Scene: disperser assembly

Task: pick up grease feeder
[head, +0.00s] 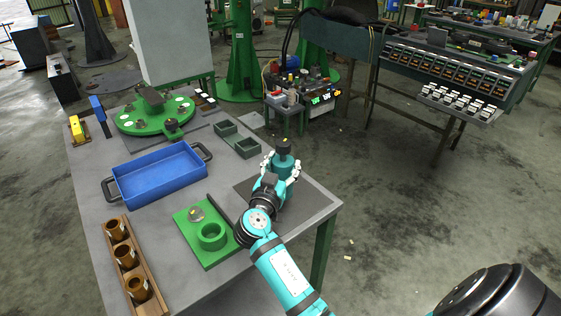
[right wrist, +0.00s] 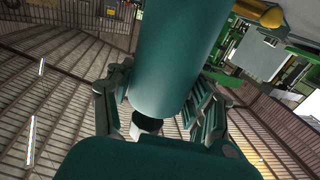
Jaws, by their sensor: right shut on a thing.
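The grease feeder (head: 284,163) is a dark teal cylinder with a black cap (head: 283,147) on top. My right gripper (head: 281,169) is shut around its sides near the right edge of the table, with the feeder about upright. In the right wrist view the feeder (right wrist: 176,55) fills the middle, between the fingers of the gripper (right wrist: 158,105). I cannot tell whether its base is clear of the dark mat (head: 315,200). My left gripper is not in view.
The grey table (head: 160,218) holds a blue tray (head: 158,178), a green plate with a ring (head: 212,235), a wooden rack with brass cups (head: 124,257), a round green fixture (head: 153,115) and small green bins (head: 236,138). Open floor lies right of the table.

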